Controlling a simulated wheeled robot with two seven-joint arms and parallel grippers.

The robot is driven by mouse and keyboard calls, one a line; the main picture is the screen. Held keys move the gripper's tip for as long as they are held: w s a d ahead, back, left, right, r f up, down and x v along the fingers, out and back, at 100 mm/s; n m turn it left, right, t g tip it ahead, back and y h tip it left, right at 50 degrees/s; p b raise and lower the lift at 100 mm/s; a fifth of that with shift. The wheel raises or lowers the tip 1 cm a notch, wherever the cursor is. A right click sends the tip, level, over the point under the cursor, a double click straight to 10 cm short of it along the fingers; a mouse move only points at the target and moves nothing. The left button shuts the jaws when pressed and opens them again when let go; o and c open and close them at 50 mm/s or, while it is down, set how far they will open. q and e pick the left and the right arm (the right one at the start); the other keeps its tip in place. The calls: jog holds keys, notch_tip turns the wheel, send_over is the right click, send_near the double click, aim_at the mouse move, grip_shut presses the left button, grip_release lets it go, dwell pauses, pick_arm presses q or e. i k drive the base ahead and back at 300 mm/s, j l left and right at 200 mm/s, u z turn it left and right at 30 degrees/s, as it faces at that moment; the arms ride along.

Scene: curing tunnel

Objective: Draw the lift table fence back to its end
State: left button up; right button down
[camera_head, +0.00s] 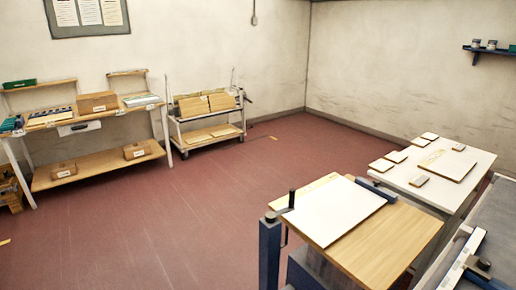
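The lift table (396,244) stands at the lower right with a light wooden top. A white sheet or board (333,209) lies on its far left part. A short dark blue bar, which looks like the fence (377,189), lies along the far right edge of the white board. A blue post (269,254) with a black upright handle (291,199) stands at the table's near left corner. Neither of my grippers is in view.
A white table (466,185) with several small boards stands behind on the right. A grey machine bed (497,222) fills the right edge. A workbench (95,113) and a trolley (207,135) stand along the back wall. The red floor between is clear.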

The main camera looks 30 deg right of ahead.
aim_at(373, 187)
jog(key=i+z, duration=0.35)
jog(key=i+j+z, duration=0.2)
jog(key=i+z, duration=0.2)
jog(key=i+j+z, duration=0.2)
jog(key=z, duration=0.15)
